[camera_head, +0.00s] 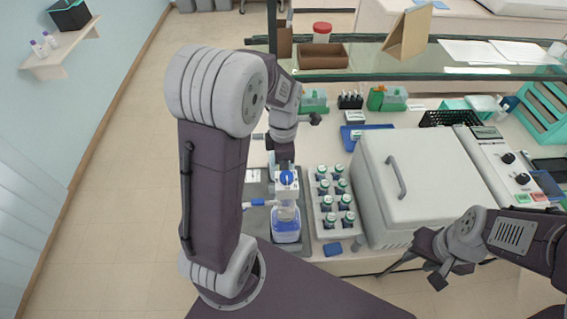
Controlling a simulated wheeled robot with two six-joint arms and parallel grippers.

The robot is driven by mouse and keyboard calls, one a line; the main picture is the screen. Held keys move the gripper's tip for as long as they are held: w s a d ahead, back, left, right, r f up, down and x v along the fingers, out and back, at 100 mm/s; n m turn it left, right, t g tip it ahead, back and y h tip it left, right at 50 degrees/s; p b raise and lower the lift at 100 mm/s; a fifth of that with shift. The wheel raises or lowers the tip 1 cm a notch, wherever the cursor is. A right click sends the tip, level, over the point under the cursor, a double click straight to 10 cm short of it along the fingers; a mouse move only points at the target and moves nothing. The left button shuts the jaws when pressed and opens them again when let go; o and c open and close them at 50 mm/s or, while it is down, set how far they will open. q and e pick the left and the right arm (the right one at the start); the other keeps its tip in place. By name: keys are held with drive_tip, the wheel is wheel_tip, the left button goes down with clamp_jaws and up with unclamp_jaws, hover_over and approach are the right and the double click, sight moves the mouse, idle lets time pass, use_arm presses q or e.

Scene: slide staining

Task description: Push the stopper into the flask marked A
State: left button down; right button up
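A clear flask (286,228) with blue liquid stands on a dark grey mat (257,222) at the bench front. My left arm reaches over it, and my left gripper (286,192) is above or at the flask's neck. A blue round piece (287,178) shows there, perhaps the stopper; I cannot tell whether it is held or seated. The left fingers are too small and overlapped to read. No letter A is readable. My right gripper (412,270) is at the lower right, in front of the bench, with its fingers apart and nothing between them.
A blue-handled item (257,203) lies left of the flask. A small blue block (332,249) lies in front of the tray. A glass shelf spans the back.

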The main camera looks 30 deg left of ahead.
use_arm(q)
drive_tip(key=shift+f, duration=0.6)
idle(0.7)
idle(0.3)
drive_tip(key=c, duration=0.7)
unclamp_jaws()
drive_tip(key=shift+o, duration=0.2)
drive_tip(key=shift+r, duration=0.1)
wheel_tip(320, 180, up, 6)
drive_tip(key=p, duration=0.5)
drive_tip(key=shift+p, duration=0.3)
clamp_jaws()
